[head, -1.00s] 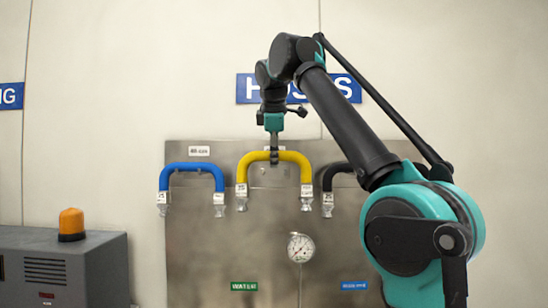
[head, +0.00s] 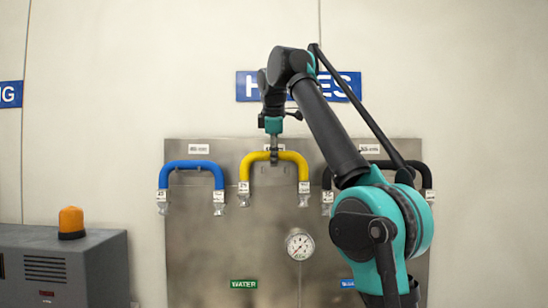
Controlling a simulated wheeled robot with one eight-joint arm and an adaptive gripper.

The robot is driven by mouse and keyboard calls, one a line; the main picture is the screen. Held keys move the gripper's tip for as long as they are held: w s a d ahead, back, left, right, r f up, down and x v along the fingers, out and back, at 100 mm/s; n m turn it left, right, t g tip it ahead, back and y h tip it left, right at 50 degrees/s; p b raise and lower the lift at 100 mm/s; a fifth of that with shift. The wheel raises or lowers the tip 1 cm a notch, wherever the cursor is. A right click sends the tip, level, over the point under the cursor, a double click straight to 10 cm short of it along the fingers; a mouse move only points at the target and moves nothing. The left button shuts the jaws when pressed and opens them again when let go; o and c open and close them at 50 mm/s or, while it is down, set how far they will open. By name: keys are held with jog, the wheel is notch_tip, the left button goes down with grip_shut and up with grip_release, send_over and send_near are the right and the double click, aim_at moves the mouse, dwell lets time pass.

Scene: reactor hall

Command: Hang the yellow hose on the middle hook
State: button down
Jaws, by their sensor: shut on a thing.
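The yellow hose (head: 291,157) is a short arch with metal end fittings hanging down, in the middle of the steel panel (head: 228,252). My gripper (head: 274,156) points down and is shut on the top of the yellow hose. The middle hook is mostly hidden behind the hose and gripper; I cannot tell whether the hose rests on it. A blue hose (head: 192,164) hangs to the left. A black hose (head: 427,176) hangs to the right, partly hidden behind my arm.
A pressure gauge (head: 299,244) sits on the panel below the yellow hose. A green WATER label (head: 244,284) is lower down. A grey cabinet (head: 100,270) with an orange beacon (head: 71,222) stands at the left. The HOSES sign (head: 247,86) is above.

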jog(key=shift+x, duration=1.8)
jog(key=c, duration=1.2)
grip_release()
jog(key=shift+o, duration=0.2)
jog(key=v, duration=0.6)
jog(key=shift+s+r, duration=0.1)
jog(key=shift+r, duration=0.15)
jog(key=s, duration=1.1)
jog(key=shift+s+r, duration=0.35)
